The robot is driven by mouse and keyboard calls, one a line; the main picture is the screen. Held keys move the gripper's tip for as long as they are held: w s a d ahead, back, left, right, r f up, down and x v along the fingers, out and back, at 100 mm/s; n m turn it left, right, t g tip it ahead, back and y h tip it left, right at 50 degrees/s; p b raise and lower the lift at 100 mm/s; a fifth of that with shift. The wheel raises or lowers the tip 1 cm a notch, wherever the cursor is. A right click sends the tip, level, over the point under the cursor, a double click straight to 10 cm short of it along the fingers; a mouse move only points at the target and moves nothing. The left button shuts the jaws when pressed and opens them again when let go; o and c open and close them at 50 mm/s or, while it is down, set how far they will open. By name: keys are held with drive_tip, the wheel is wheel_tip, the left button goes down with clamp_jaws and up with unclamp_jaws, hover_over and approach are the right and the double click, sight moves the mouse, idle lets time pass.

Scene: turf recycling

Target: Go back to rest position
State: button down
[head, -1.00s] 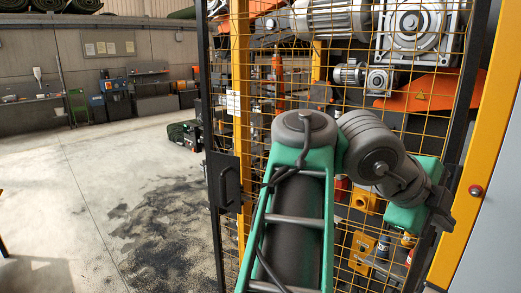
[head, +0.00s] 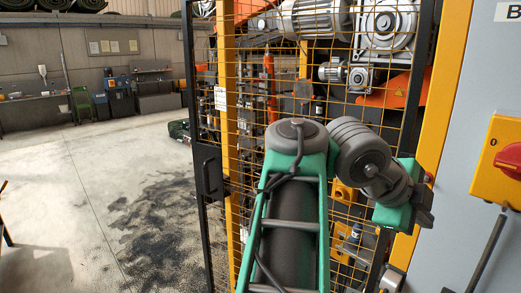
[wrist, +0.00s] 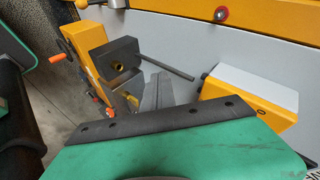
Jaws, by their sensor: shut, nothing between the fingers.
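My arm, green and dark grey, rises in front of me in the head view and bends to the right at its top. My gripper (head: 424,207) is the dark end at the right of the arm, beside the yellow post. It is shut and holds nothing. Its fingertips are too small to make out clearly in the head view. The wrist view shows the green wrist housing and a dark bolted plate in front.
A yellow mesh fence (head: 228,150) with a black handle (head: 207,172) stands close behind my arm, with machinery beyond. A grey cabinet (head: 455,160) with a red-and-yellow switch (head: 504,161) is close on the right. Stained floor (head: 110,215) lies open at left.

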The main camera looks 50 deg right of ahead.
drive_tip(key=w+a+f+n+t+y, duration=0.1)
drive_tip(key=w+a+f+n+t, duration=0.1)
drive_tip(key=w+f+n, duration=0.55)
drive_tip(key=w+a+f+n+t, duration=0.2)
drive_tip(key=w+a+n+t, duration=0.15)
drive_tip(key=w, duration=0.65)
drive_tip(key=w+a+f+n+t+y, duration=0.1)
drive_tip(key=w+a+f+n, duration=0.1)
drive_tip(key=w+f+n, duration=0.5)
drive_tip(key=w+a+f+n+t+y, duration=0.25)
drive_tip(key=w+a+f+n, duration=0.25)
drive_tip(key=w+a+n, duration=0.45)
drive_tip(key=s+a+f+n+y+b, duration=0.1)
drive_tip(key=a+f+n, duration=0.3)
drive_tip(key=a, duration=0.7)
drive_tip(key=s+a+f+n+y+b, duration=0.1)
drive_tip(key=a+f+n, duration=0.4)
drive_tip(key=a, duration=0.6)
drive_tip(key=shift+f+g+y+b, duration=0.45)
drive_tip(key=shift+f+y, duration=0.45)
drive_tip(key=shift+y, duration=0.35)
